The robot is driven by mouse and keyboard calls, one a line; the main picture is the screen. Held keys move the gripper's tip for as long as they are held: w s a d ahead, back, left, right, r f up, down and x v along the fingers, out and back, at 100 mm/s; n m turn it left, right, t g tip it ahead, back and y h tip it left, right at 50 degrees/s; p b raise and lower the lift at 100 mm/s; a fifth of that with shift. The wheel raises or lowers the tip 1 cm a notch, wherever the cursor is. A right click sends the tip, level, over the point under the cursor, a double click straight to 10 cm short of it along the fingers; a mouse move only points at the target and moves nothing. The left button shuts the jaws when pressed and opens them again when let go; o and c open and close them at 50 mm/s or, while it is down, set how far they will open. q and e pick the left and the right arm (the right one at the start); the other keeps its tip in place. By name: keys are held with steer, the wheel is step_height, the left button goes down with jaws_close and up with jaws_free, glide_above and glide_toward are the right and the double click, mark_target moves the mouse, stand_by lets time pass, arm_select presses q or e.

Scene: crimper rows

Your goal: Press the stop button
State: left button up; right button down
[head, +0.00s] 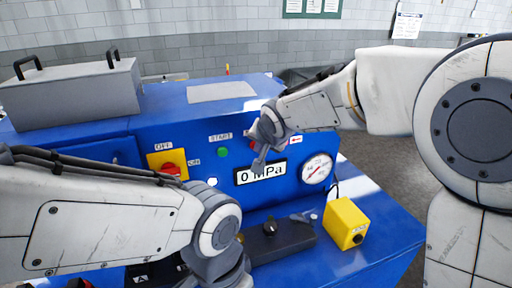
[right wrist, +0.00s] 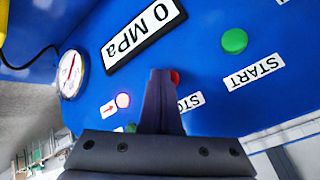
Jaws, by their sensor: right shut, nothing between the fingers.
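The red stop button (right wrist: 175,77) shows in the right wrist view, partly hidden behind my fingers. Its STOP label (right wrist: 190,101) is beside it, also partly covered. In the head view my right gripper hides most of that spot. My right gripper (head: 257,168) is shut and empty in front of the blue panel, over the edge of the 0 MPa display (head: 262,173). Its closed fingers (right wrist: 160,75) point at the panel close to the red button; I cannot tell whether they touch it. My left arm's wrist is low in the head view, its fingers out of sight.
The green start button (head: 223,152) is left of my right gripper. A red OFF/ON switch (head: 170,169) is farther left. A pressure gauge (head: 317,169) is to the right. A yellow box (head: 346,223) stands on the ledge below.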

steer(key=shift+s, duration=0.1)
stand_by(0.3)
steer(key=shift+s+d+b, duration=0.35)
steer(key=shift+s+b, duration=0.3)
steer(key=shift+s, duration=0.1)
steer(key=shift+s, duration=0.1)
steer(key=shift+s+d+b, duration=0.3)
steer(key=shift+s+b, duration=0.1)
steer(key=shift+s, duration=0.35)
steer(key=shift+s+d+b, duration=0.35)
steer(key=shift+s+b, duration=0.05)
steer(key=shift+s, duration=0.3)
steer(key=shift+s+d+b, duration=0.3)
steer(key=shift+s+b, duration=0.1)
steer(key=shift+s, duration=0.35)
